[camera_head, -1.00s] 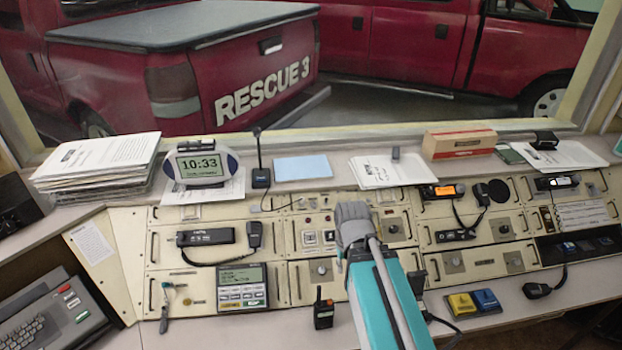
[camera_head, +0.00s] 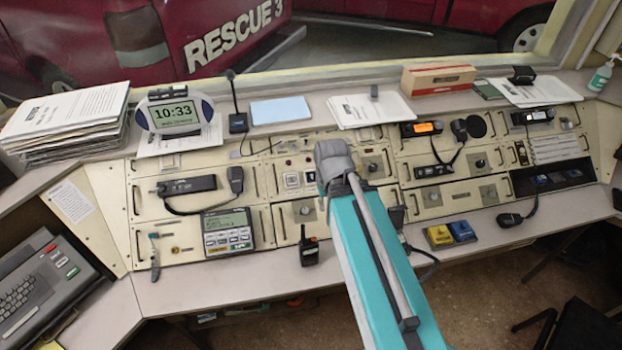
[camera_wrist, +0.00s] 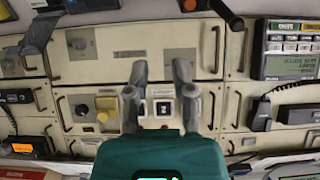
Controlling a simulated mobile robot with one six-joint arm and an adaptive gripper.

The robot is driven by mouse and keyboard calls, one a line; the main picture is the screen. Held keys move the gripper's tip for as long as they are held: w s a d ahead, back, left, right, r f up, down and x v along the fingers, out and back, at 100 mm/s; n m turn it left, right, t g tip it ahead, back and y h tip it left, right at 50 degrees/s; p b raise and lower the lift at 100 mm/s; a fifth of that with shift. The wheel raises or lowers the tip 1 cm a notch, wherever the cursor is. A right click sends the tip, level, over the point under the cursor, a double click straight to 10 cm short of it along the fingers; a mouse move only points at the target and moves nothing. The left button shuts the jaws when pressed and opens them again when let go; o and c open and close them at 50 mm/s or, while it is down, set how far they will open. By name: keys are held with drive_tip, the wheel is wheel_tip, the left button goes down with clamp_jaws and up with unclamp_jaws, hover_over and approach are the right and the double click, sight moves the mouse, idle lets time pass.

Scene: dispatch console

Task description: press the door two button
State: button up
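In the wrist view, a dark-centred square button (camera_wrist: 163,108) with a white, 2-like mark shows between the fingers; the picture looks upside down. In the head view my gripper (camera_head: 334,163) is just right of the buttons; contact cannot be told.
Knob panels (camera_head: 376,163) lie right of the buttons. A corded radio (camera_head: 188,186) and a screen unit (camera_head: 228,232) are to the left. A handheld radio (camera_head: 309,246) stands in front. Papers (camera_head: 370,110) and a clock (camera_head: 174,114) are on the back shelf.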

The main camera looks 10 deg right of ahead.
idle(0.3)
clamp_jaws()
idle(1.1)
